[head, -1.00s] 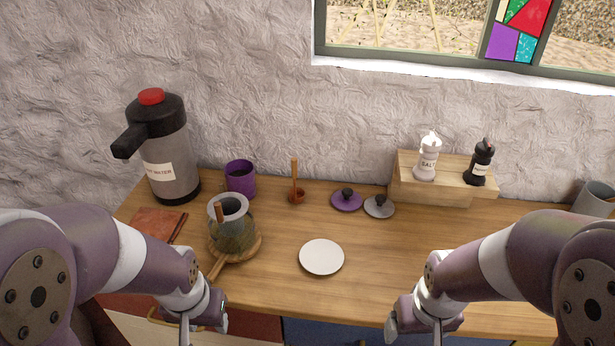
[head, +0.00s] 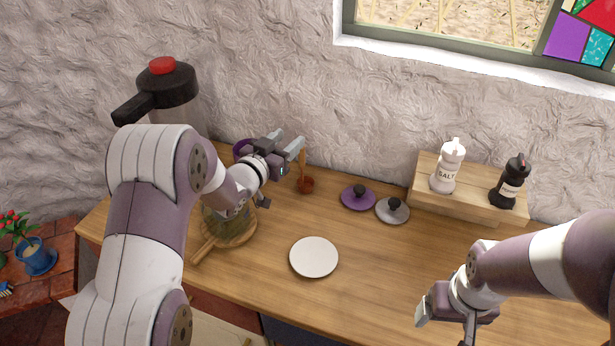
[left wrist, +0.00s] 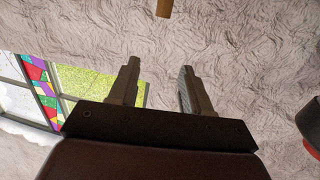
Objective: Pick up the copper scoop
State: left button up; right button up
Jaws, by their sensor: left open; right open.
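The copper scoop (head: 306,185) stands on the counter near the wall, its handle upright beside my left fingers. The end of its wooden handle (left wrist: 164,8) shows at the top of the left wrist view, beyond the fingertips. My left gripper (head: 290,142) is open and empty, above the counter at the height of the scoop's handle. In the left wrist view its two fingers (left wrist: 160,70) are spread apart with nothing between them. My right gripper (head: 446,312) is open, low over the front right of the counter.
The flask (head: 165,95), purple mug and pot are partly behind my left arm.

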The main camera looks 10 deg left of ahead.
aim_at(300, 155)
pick_arm(q)
jog(key=shift+h, duration=0.5)
jog(key=f, duration=0.7)
jog(key=shift+w+d+f, duration=0.2)
jog(key=shift+d+f, duration=0.05)
jog(key=shift+d, duration=0.05)
jog(key=shift+w+d+r+m+p, duration=0.1)
jog(key=shift+w+d+m+p, duration=0.1)
jog(key=shift+w, duration=0.2)
jog(key=shift+w+d+m+p, duration=0.1)
jog(key=shift+w+p, duration=0.1)
jog(key=shift+w, duration=0.2)
jog(key=x, duration=0.4)
jog(key=shift+w+d+r+p, duration=0.15)
jog(key=shift+w+d+p, duration=0.05)
jog(key=shift+w+p, duration=0.2)
jog(key=shift+w+d, duration=0.15)
jog(key=shift+w, duration=0.25)
grip_shut()
